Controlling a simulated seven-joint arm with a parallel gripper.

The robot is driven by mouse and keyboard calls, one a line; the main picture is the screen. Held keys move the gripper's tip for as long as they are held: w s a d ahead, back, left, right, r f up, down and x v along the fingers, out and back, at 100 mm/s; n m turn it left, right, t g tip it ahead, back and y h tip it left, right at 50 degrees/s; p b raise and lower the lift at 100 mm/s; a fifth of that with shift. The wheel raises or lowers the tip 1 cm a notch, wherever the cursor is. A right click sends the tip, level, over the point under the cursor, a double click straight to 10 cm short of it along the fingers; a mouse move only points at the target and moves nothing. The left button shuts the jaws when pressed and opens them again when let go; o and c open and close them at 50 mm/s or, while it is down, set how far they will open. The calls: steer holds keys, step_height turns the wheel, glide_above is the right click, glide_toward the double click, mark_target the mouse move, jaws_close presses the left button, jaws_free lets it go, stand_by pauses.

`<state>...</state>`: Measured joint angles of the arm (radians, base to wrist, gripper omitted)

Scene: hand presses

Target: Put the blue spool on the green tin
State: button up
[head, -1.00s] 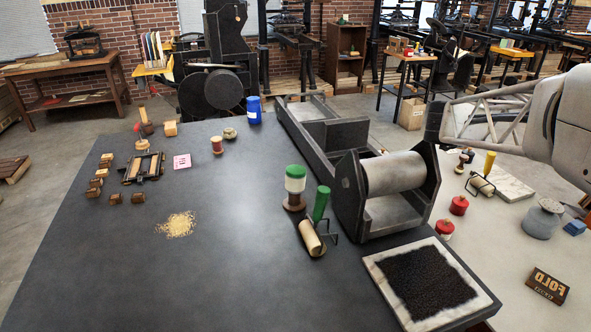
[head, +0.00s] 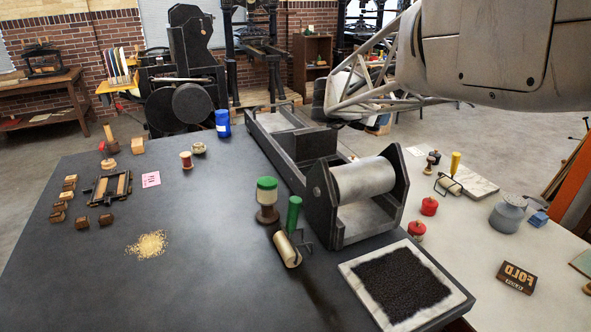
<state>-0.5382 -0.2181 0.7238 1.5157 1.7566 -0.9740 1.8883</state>
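A tin with a green lid and white body (head: 267,190) stands upright on a brown, spool-like base (head: 267,215), left of the press on the dark table. I make out no clearly blue spool. A spool with reddish-brown winding (head: 186,160) stands further back on the left. A blue can with a pale label (head: 222,123) stands at the table's back edge. My arm reaches in from the upper right, above and behind the press. No fingertips of my gripper can be made out, so its opening and any hold are hidden.
A dark press with a pale roller (head: 364,180) fills the table's right side. A green-handled roller (head: 288,245) lies before it, near an inked slab (head: 405,285). Red-topped pots (head: 429,206) stand on the pale table. The dark table's front left is clear, beyond some sawdust-like grains (head: 147,244).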

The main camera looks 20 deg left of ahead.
steer(key=s+a+f, duration=0.1)
steer(key=s+a, duration=0.2)
steer(key=a, duration=0.4)
steer(key=s+a+f, duration=0.1)
steer(key=s+a, duration=0.2)
steer(key=a, duration=0.5)
glide_above(267, 181)
steer(key=f, duration=0.1)
steer(key=shift+s+f+n+t+y, duration=0.1)
steer(key=shift+f+n+t+y, duration=0.1)
steer(key=shift+n+t+y, duration=0.15)
steer(key=shift+f, duration=2.5)
steer(key=shift+f, duration=2.55)
steer(key=shift+f, duration=0.4)
steer(key=o, duration=0.9)
